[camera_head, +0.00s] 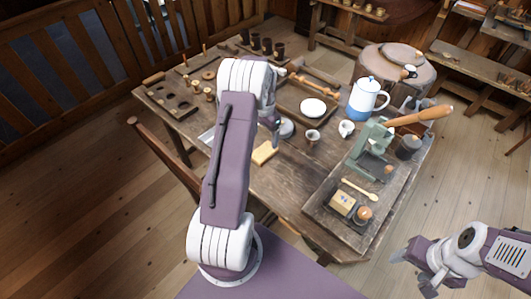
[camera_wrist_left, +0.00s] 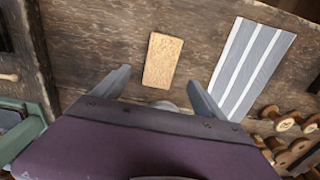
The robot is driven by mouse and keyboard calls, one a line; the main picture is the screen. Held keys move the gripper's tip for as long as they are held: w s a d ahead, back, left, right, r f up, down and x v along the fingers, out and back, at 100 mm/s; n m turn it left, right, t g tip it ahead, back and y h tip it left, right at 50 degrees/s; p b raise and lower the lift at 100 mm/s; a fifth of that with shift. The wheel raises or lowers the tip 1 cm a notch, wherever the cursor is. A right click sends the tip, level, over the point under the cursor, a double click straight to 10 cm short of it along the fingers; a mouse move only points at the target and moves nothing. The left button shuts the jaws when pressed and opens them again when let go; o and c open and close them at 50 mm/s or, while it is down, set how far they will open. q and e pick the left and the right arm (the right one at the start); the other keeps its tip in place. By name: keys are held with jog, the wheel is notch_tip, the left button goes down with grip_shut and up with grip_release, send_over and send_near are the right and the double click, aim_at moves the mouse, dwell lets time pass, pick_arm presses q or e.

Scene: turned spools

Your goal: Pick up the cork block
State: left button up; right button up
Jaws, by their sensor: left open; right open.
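The cork block (camera_head: 264,153), a tan rectangular slab, lies flat on the wooden table near its front edge. In the left wrist view the cork block (camera_wrist_left: 162,60) shows whole, just beyond the fingertips and between their lines. My left gripper (camera_wrist_left: 158,78) is open and empty, with one finger on each side of the block's near end. In the head view my left gripper (camera_head: 275,132) hangs above the table behind the block, largely hidden by my own wrist. My right gripper (camera_head: 411,268) is open and empty, off the table at the lower right.
In the head view, a small cup (camera_head: 312,137), a blue-white pot (camera_head: 367,98) and a tray (camera_head: 318,208) with a green tool stand to the right.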

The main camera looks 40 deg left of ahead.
aim_at(264, 151)
pick_arm(q)
notch_tip(264, 151, down, 3)
jog(key=shift+s+a+r, duration=0.1)
jog(key=shift+a, duration=0.05)
jog(key=shift+f+p, duration=0.3)
jog(key=shift+f, duration=2.45)
jog(key=c, duration=1.4)
jog(key=shift+c, duration=0.2)
jog(key=shift+r, duration=0.15)
jog(key=r, duration=0.3)
jog(key=d+r, duration=0.1)
jog(key=shift+w+r, duration=0.25)
jog(key=shift+w, duration=0.05)
jog(key=w+d+r, duration=0.5)
jog(key=d+r, duration=0.1)
jog(key=d, duration=0.3)
jog(key=shift+d+r+b, duration=0.15)
jog(key=shift+r+b, duration=0.05)
jog(key=shift+b, duration=0.25)
